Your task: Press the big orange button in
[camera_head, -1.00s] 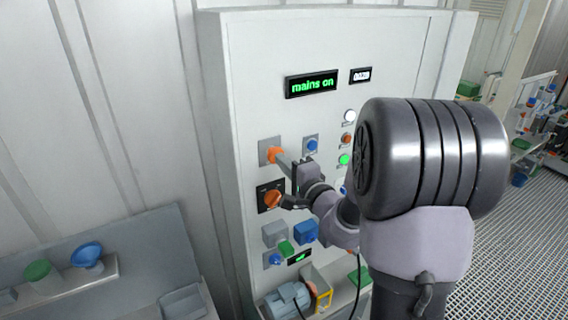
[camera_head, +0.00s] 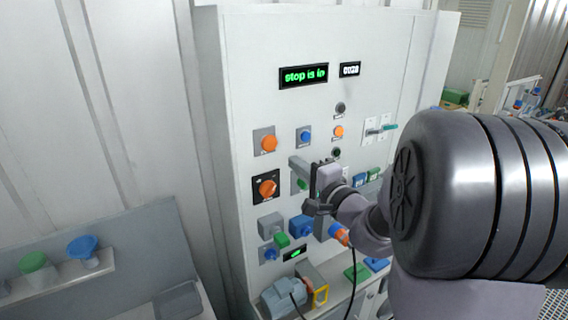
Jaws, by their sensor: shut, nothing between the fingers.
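The big orange button (camera_head: 269,143) sits on a grey square plate at the upper left of the panel's controls. Its face is in plain view with nothing touching it. The display (camera_head: 304,76) on the panel reads "stop is in" in green letters.
A blue button (camera_head: 305,136) is right of the orange one. An orange rotary switch (camera_head: 267,187) on a black plate is below it. Grey, green and blue connectors (camera_head: 301,226) sit lower. A lamp (camera_head: 339,131) glows orange. A shelf (camera_head: 45,277) stands at left.

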